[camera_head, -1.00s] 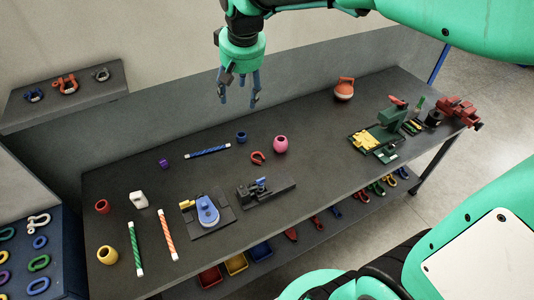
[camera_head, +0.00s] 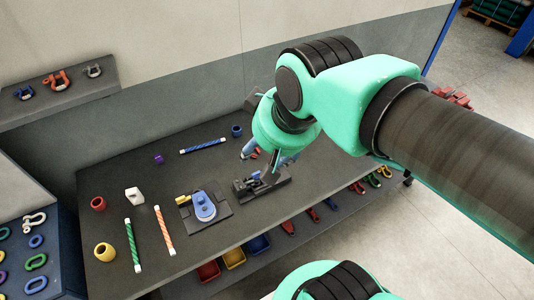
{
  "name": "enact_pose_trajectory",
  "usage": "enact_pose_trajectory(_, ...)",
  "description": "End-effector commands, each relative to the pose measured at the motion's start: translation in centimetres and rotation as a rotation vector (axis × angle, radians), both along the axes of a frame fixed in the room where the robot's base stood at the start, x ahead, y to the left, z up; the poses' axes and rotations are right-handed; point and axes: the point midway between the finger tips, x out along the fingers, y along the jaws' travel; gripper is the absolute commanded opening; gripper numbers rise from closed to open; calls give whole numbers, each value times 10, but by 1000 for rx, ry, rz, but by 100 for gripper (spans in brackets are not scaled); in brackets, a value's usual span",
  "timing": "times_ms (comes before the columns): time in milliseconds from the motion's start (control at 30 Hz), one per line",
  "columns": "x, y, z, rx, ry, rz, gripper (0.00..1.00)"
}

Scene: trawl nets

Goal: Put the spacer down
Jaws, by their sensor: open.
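My gripper (camera_head: 264,168) is open, pointing down over the bench near the black clamp-like fixture (camera_head: 262,188). I see nothing held between its fingers, though my arm hides part of that space. Several short ring-shaped pieces stand on the bench, and I cannot tell which is the spacer: a red one (camera_head: 98,204) and a yellow one (camera_head: 105,252) at the left, a purple one (camera_head: 159,160) and a dark blue one (camera_head: 237,131) farther back. All are apart from my gripper. My arm hides the right part of the bench, including where the pink piece stood.
A blue device on a dark plate (camera_head: 205,207) sits left of the fixture. A white block (camera_head: 135,196), a green striped rod (camera_head: 132,245), an orange striped rod (camera_head: 164,230) and a blue striped rod (camera_head: 203,146) lie around. The wall shelf (camera_head: 60,110) holds shackles.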

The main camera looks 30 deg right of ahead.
Motion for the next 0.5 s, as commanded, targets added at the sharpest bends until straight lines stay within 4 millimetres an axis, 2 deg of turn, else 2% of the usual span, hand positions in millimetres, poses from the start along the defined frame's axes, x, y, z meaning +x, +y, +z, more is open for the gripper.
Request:
enact_pose_trajectory(200, -18, 2, -8, 0, -15, 6, 59)
enact_pose_trajectory(500, -20, 2, -9, 0, -16, 7, 59)
